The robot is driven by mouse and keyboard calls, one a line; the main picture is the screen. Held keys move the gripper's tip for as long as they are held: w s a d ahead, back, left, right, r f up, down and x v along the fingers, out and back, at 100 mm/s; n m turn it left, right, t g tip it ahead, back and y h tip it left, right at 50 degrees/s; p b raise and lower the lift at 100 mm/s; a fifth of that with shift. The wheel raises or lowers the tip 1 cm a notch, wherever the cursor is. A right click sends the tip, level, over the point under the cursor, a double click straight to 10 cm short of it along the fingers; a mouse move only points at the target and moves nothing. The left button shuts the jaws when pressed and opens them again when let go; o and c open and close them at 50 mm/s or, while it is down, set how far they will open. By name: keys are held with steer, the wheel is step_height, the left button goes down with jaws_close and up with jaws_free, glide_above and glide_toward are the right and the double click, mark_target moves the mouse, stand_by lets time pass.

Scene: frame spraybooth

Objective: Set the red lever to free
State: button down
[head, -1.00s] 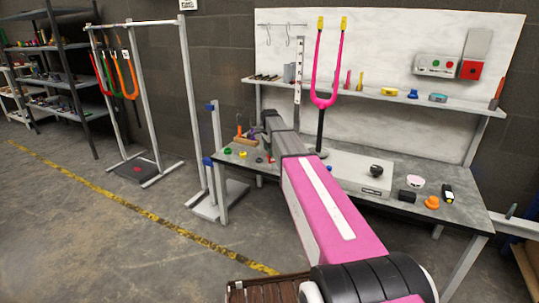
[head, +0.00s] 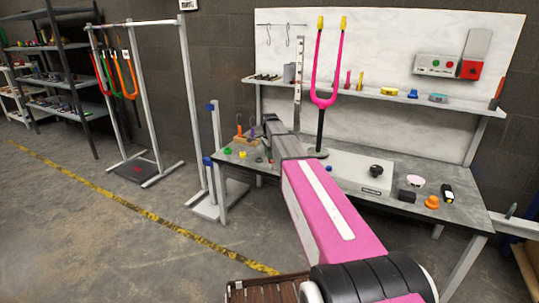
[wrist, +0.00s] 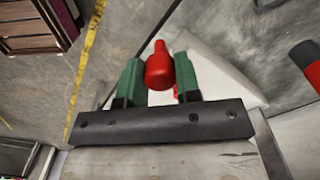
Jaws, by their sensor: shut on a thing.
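The red lever (wrist: 159,66) shows in the wrist view as a rounded red handle with a narrower tip. It sits between the two green fingers of my gripper (wrist: 160,80), which is shut on it. A small red part shows beside the right finger, partly hidden. A pale, angular plate (wrist: 222,75) lies behind the lever and the right finger. I see no readable "free" mark, so I cannot tell the lever's setting. In the head view my pink arm reaches to the bench's left end, and the fingers and lever cannot be made out there.
The grey workbench (head: 407,208) holds a pink fork (head: 328,100) on a black stem, a black knob (head: 376,170) and an orange piece (head: 432,202). A grey post stand (head: 217,150) is left of the bench.

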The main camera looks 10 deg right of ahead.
steer(key=s+d+n, duration=0.7)
steer(key=d+n, duration=0.2)
steer(key=n, duration=0.5)
steer(key=shift+d, duration=0.4)
stand_by(0.4)
steer(key=c, duration=0.8)
jaws_free()
steer(key=shift+r, duration=0.1)
step_height(320, 180, up, 11)
steer(key=shift+f, duration=0.2)
